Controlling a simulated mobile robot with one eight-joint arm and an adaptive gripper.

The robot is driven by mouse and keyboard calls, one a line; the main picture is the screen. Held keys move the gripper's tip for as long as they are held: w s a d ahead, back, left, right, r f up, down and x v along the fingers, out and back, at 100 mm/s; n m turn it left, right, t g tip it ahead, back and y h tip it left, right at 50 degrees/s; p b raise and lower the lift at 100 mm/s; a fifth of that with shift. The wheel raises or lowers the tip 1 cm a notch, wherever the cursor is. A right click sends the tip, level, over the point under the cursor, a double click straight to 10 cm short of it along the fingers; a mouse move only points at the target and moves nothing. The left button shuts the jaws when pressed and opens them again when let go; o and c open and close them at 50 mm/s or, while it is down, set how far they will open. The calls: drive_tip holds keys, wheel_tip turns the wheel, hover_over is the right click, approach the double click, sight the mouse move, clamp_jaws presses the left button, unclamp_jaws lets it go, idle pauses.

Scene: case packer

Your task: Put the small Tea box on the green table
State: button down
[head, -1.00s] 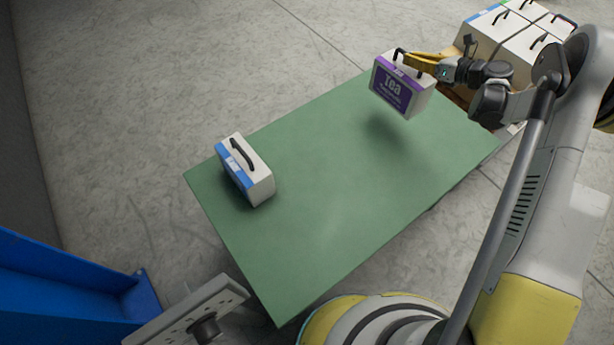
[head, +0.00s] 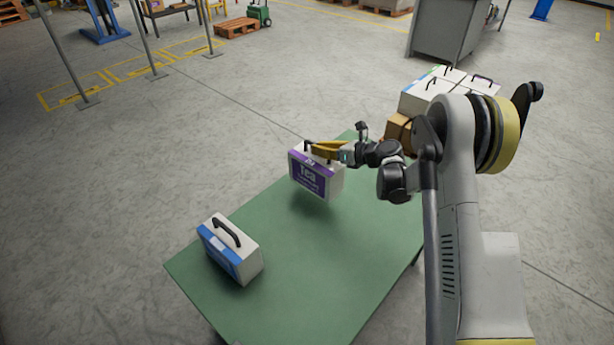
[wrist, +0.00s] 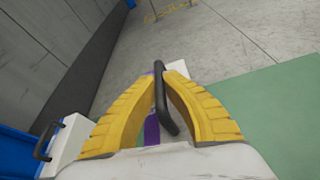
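The small Tea box (head: 314,181) is white with a purple label and a black handle. It hangs from my gripper (head: 312,147) above the far part of the green table (head: 330,270), with a shadow on the table below it. In the wrist view my gripper (wrist: 160,88) has its yellow fingers closed around the black handle (wrist: 160,95). The box's white and purple top shows in part behind the fingers. The green table also shows at the right of the wrist view (wrist: 270,115).
A white box with a blue label (head: 232,248) stands on the table's near left part. Several white boxes (head: 425,95) stand on brown cartons (head: 398,130) beyond the table. Bare table lies between the Tea box and the blue-labelled box. Posts (head: 137,35) stand at the far left.

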sight(302, 168)
drive_tip(key=a+f, duration=0.1)
drive_tip(key=s+a+f+b, duration=0.1)
drive_tip(key=s+a, duration=0.1)
drive_tip(key=a, duration=0.1)
drive_tip(key=shift+f, duration=0.4)
wheel_tip(302, 168, down, 4)
drive_tip(key=b, duration=0.2)
drive_tip(key=shift+a+b, duration=0.1)
drive_tip(key=shift+b, duration=0.2)
drive_tip(key=c, duration=1.6)
unclamp_jaws()
